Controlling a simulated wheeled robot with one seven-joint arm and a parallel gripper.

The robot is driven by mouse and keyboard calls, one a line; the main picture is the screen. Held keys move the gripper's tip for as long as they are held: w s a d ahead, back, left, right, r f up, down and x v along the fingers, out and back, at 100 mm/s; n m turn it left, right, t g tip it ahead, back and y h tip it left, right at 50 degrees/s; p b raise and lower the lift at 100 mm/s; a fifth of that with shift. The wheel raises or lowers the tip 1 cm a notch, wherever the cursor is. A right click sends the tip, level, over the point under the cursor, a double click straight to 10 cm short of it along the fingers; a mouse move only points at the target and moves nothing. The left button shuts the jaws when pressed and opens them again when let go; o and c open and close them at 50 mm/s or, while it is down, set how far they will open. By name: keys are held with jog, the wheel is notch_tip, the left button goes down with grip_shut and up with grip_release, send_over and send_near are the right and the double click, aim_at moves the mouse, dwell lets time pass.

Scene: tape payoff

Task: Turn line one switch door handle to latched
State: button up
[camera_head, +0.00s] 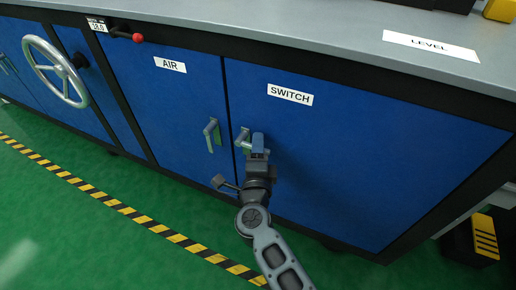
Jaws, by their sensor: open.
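The switch door (360,150) is a blue panel with a white SWITCH label (290,95), and it looks closed. Its small grey-green handle (242,137) is near the door's left edge, partly hidden by my gripper. My gripper (258,143) is at the handle, just to its right, with its fingers over or beside the grip. The jaws are open; I cannot tell whether they touch the handle or surround it.
The AIR door (170,100) on the left has a similar handle (212,134) close by. Further left are a handwheel (55,72) and a red-knobbed lever (137,38). The grey countertop (330,25) overhangs above. Green floor with a striped line (150,222) is clear in front.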

jog(key=shift+c, duration=0.3)
grip_shut()
jog(key=shift+s, duration=0.1)
